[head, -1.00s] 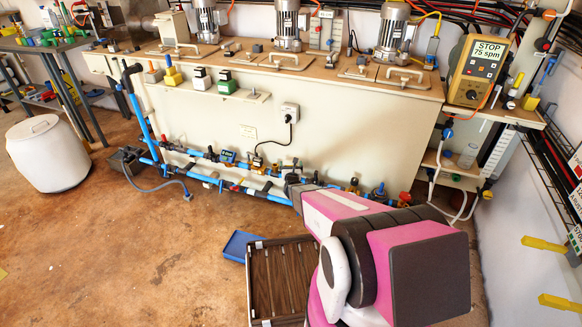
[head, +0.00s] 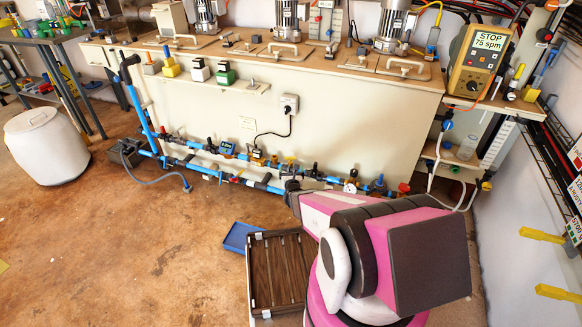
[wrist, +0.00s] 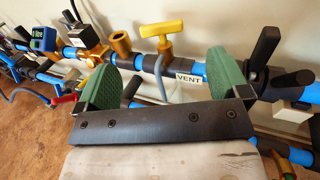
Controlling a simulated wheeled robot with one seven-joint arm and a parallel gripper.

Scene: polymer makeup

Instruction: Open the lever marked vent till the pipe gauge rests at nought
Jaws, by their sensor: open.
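A white label reading VENT (wrist: 188,78) is on the blue pipe in the wrist view. A yellow T-handle (wrist: 158,40) stands just left of it, and a black lever (wrist: 265,45) angles up on its right; I cannot tell which one the label marks. My gripper (wrist: 165,72) is open, its green pads apart with the label and pipe beyond the gap; nothing is held. In the head view a small round white gauge (head: 350,188) sits on the lower pipe, right of my arm's end; its needle is too small to read. My arm hides my gripper there.
Blue pipes with several valves run along the cream cabinet (head: 340,135). A blue digital meter (wrist: 43,38) is at the wrist view's left. A slatted brown crate (head: 252,275) and a blue tray (head: 237,236) lie on the floor near my arm. Open floor lies left.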

